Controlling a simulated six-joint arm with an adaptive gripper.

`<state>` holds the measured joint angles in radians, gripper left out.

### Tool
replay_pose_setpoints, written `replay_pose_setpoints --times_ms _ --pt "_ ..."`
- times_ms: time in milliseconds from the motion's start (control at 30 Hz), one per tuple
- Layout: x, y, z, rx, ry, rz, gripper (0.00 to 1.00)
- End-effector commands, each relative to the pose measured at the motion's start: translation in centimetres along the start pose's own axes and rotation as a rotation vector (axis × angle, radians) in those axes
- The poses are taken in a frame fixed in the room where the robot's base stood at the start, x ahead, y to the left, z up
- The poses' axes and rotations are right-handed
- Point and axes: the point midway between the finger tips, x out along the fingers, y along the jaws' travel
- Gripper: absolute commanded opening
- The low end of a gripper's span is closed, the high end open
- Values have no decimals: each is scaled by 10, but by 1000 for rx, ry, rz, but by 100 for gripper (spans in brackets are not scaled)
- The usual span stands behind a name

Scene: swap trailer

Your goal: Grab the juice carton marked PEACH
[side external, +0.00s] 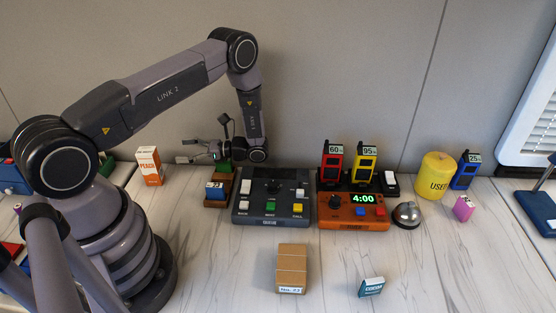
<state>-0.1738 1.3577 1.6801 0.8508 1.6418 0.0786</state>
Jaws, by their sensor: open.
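The PEACH juice carton (150,167) is a white and orange box with its label facing the camera. It stands upright on the counter near the back wall, just right of my arm's base. My gripper (186,151) is open and reaches left toward the carton from the right. Its fingers are at about the height of the carton's top and show a gap from it in this view. Nothing is seen between the fingers. The exact depth between gripper and carton cannot be told from this one view.
A wooden holder (228,178) with a small blue block (214,191) stands right of the carton. A grey button panel (246,213) and an orange timer box (340,219) sit further right. A cardboard box (291,261) lies in front. The counter's front middle is mostly clear.

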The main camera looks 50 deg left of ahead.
Motion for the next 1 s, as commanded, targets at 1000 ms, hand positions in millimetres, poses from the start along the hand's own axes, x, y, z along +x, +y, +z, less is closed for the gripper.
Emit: replay_pose_setpoints --times_ms 1000 --pt "107 -2 -4 -1 2 0 74"
